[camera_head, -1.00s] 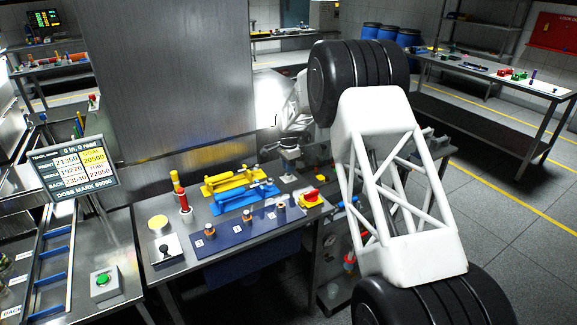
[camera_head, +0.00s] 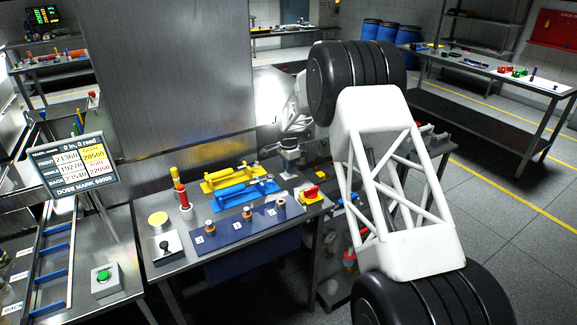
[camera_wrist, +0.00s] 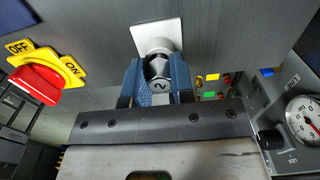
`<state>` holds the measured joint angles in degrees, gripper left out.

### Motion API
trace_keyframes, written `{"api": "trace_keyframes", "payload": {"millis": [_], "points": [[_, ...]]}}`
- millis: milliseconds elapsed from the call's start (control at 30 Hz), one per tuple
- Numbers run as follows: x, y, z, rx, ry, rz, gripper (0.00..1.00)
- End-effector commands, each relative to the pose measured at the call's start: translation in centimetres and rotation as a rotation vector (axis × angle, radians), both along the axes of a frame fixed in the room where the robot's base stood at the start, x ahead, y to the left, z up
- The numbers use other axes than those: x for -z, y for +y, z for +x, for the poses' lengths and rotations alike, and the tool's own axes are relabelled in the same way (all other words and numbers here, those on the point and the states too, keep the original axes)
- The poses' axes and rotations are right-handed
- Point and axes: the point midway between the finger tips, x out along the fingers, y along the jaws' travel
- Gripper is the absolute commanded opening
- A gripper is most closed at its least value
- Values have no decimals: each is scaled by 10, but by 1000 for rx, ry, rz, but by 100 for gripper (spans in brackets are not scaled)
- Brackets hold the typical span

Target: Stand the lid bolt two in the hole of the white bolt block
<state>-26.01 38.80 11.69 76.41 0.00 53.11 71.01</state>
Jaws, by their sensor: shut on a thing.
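The lid bolt two (camera_wrist: 159,84) is a dark grey metal bolt with a "2" on its end, in the wrist view. My gripper (camera_wrist: 158,74) is shut on it with blue fingers at both sides. The white bolt block (camera_wrist: 146,30), a white square with a round white collar, lies directly beyond the bolt and in line with it. The bolt's far end is hidden, so I cannot tell whether it is in the hole. In the head view my gripper (camera_head: 289,152) is small, above the back right of the near table, and the bolt cannot be made out there.
A red switch on a yellow OFF/ON plate (camera_wrist: 38,80) is left of my gripper and also shows in the head view (camera_head: 311,193). A round gauge (camera_wrist: 305,116) is at right. Yellow (camera_head: 229,175) and blue (camera_head: 246,191) clamps and a blue strip (camera_head: 235,229) occupy the table.

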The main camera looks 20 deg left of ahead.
Motion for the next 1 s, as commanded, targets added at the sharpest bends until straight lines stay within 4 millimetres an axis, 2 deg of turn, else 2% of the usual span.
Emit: {"api": "trace_keyframes", "payload": {"millis": [167, 200, 400, 767, 1000], "points": [[3, 0, 0, 0, 0, 0, 0], [4, 0, 0, 0, 0, 0, 24], [3, 0, 0, 0, 0, 0, 52], [1, 0, 0, 0, -1, 1, 52], [-17, 0, 1, 0, -2, 1, 52]]}}
